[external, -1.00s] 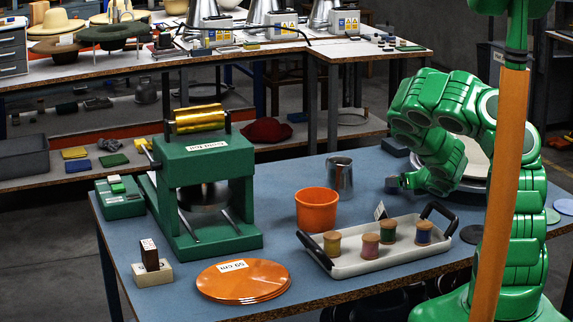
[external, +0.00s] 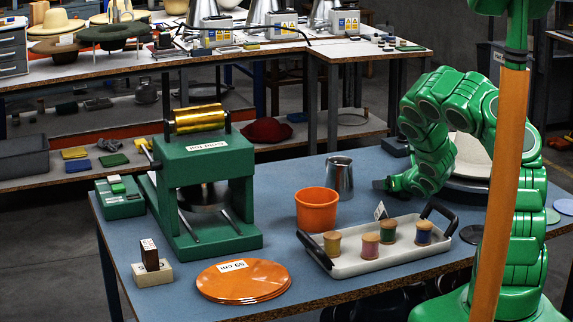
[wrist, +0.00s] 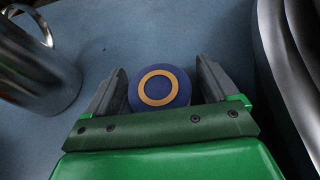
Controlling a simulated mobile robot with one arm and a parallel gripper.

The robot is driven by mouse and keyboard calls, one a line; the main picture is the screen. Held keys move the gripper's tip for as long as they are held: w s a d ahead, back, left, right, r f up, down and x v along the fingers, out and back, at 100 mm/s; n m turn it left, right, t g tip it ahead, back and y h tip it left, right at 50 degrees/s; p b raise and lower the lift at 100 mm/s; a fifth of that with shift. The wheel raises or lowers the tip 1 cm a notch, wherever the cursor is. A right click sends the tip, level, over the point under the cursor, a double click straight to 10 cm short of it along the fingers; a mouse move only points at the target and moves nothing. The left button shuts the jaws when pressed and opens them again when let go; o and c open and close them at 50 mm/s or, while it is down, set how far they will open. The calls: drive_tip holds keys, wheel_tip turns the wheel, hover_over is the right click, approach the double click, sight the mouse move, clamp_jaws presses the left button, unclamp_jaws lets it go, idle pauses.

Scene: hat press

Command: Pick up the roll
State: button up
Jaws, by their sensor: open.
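In the wrist view, a round dark-blue roll (wrist: 160,89) with a gold ring on its end face lies between my fingers. My gripper (wrist: 160,72) is open, one grey finger on each side of it. Small gaps seem to show at both sides, but contact is hard to judge. In the external view my gripper (external: 380,184) is low over the blue table, right of the metal mug. The blue roll cannot be made out there. A separate gold foil roll (external: 199,118) sits on top of the green press (external: 205,170).
The metal mug (external: 340,179) stands left of my gripper; a pale round form on a metal base (external: 472,163) is close on the right. In front are an orange pot (external: 316,211) and a tray (external: 375,262) holding several thread spools. Orange discs (external: 243,283) lie front left.

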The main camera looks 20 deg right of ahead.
drive_tip(key=shift+w, duration=0.15)
drive_tip(key=c, duration=1.1)
drive_tip(key=shift+o, duration=0.2)
drive_tip(key=shift+r, duration=0.1)
